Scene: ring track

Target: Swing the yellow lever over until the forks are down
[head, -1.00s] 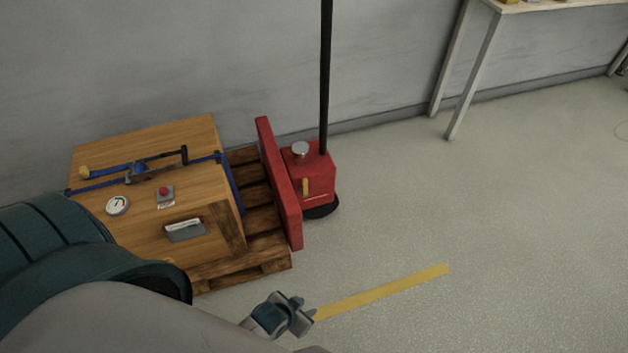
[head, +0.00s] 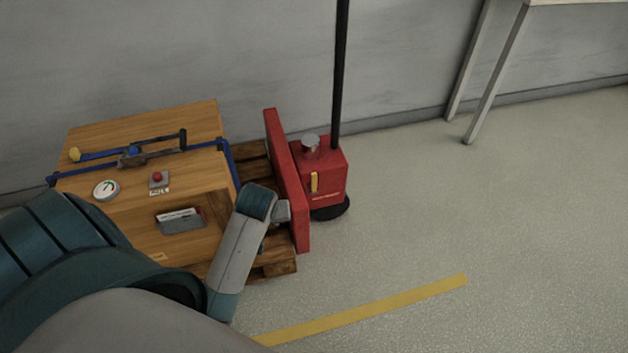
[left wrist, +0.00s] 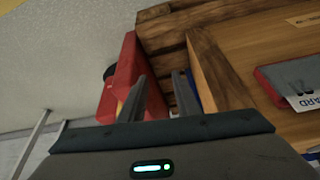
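The short yellow lever (head: 314,182) stands upright on the front face of the red pallet truck (head: 326,165). The truck's forks are hidden under the wooden pallet (head: 284,266), so their height cannot be told. My left gripper (head: 282,211) is left of the lever and lower in the picture, in front of the red upright plate (head: 287,180), apart from the lever. In the left wrist view its two fingers (left wrist: 161,96) stand apart with nothing held between them. A sliver of yellow (left wrist: 122,106) shows beside one finger there. My right gripper is not in view.
A wooden crate (head: 205,117) on the pallet bears a gauge (head: 106,190), a red button (head: 157,177), a blue clamp (head: 131,156) and a grey holder (head: 182,221). The truck's black handle (head: 340,80) rises near the wall. Floor to the right is clear.

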